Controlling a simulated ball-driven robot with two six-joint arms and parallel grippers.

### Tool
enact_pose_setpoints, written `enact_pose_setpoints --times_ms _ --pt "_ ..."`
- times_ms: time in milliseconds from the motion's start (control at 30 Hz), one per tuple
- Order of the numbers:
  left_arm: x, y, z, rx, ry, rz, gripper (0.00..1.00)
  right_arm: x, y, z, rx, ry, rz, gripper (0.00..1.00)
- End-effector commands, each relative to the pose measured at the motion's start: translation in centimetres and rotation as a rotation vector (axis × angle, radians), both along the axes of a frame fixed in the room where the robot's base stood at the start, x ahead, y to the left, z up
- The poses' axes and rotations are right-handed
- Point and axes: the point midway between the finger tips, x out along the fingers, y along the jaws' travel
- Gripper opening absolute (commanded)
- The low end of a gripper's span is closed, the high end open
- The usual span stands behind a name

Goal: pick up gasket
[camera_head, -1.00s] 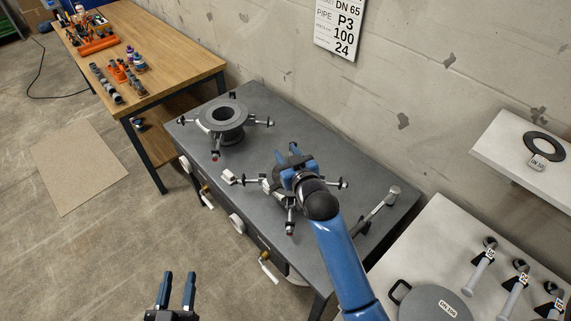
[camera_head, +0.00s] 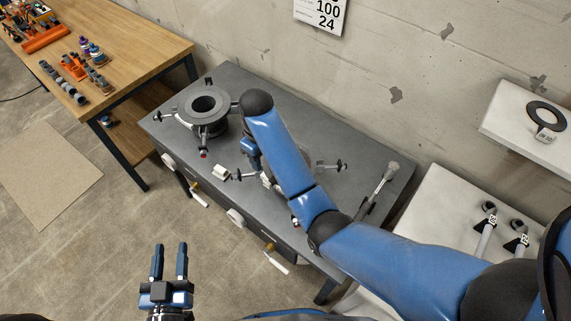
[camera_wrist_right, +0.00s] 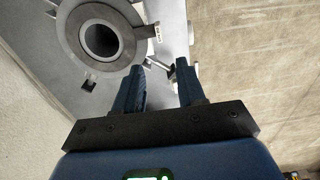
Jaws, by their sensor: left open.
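A flat dark ring, which looks like a gasket, lies on top of the grey flanged pipe piece (camera_head: 204,122) at the table's left end. In the right wrist view the ring (camera_wrist_right: 72,36) surrounds the bore and has a small labelled tab. Another dark ring gasket (camera_head: 545,115) with a white tag lies on the wall shelf at right. My right gripper (camera_wrist_right: 163,66) is open and empty, above the table and beside the flanged piece, apart from the ring. In the head view my arm partly hides it. My left gripper (camera_head: 169,246) is open and empty over the floor.
The grey table (camera_head: 305,135) carries clamp arms and a long-handled tool (camera_head: 378,185). Valve handles (camera_head: 198,198) stick out from its front. A wooden bench (camera_head: 130,50) with fittings stands at upper left. The white shelf (camera_head: 505,112) and a white surface with tools (camera_head: 440,205) are at right.

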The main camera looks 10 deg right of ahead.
Motion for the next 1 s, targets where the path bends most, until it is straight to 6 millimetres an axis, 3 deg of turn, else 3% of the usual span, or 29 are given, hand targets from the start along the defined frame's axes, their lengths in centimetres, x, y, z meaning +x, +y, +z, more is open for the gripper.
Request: enact_pose_setpoints --times_ms 233,667,1000 --pt "0.0 0.0 -1.5 0.0 0.0 0.0 0.43 -0.3 -0.2 -3.2 -0.006 0.013 0.011 0.39" --pt "0.0 0.0 -0.2 0.0 0.0 0.0 0.43 -0.4 -0.3 -6.0 -0.006 0.013 0.01 0.39" --pt "0.0 0.0 1.0 0.0 0.0 0.0 0.43 -0.7 -0.8 -10.0 -0.006 0.011 0.01 0.39"
